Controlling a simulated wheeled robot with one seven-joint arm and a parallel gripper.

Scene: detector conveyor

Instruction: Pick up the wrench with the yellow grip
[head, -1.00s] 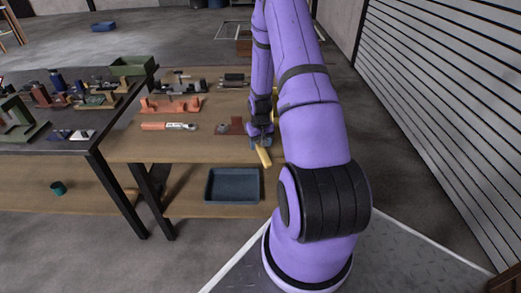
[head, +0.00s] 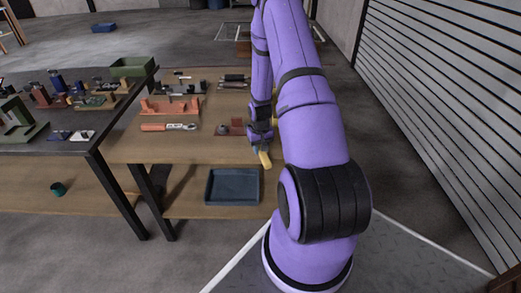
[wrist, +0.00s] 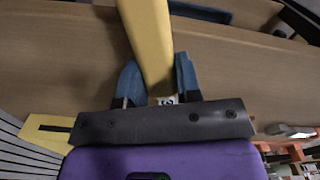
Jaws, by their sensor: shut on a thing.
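The wrench with the yellow grip (head: 265,160) shows in the head view at the front right of the wooden table, below my gripper (head: 261,146). In the wrist view its yellow grip (wrist: 150,45) runs from between the jaws up to the top edge of the picture. My gripper (wrist: 159,85) is shut on the wrench, with one blue-grey finger on each side. The wrench's head is mostly hidden by the gripper body; a small pale marked part shows between the fingers. I cannot tell whether the wrench touches the table.
A wrench with an orange grip (head: 168,127) lies on the wooden table (head: 190,150). An orange holder (head: 170,106) stands behind it, and a red-brown block (head: 231,128) stands left of my gripper. A blue tray (head: 232,187) sits on the lower shelf. A dark table with several tools is at left.

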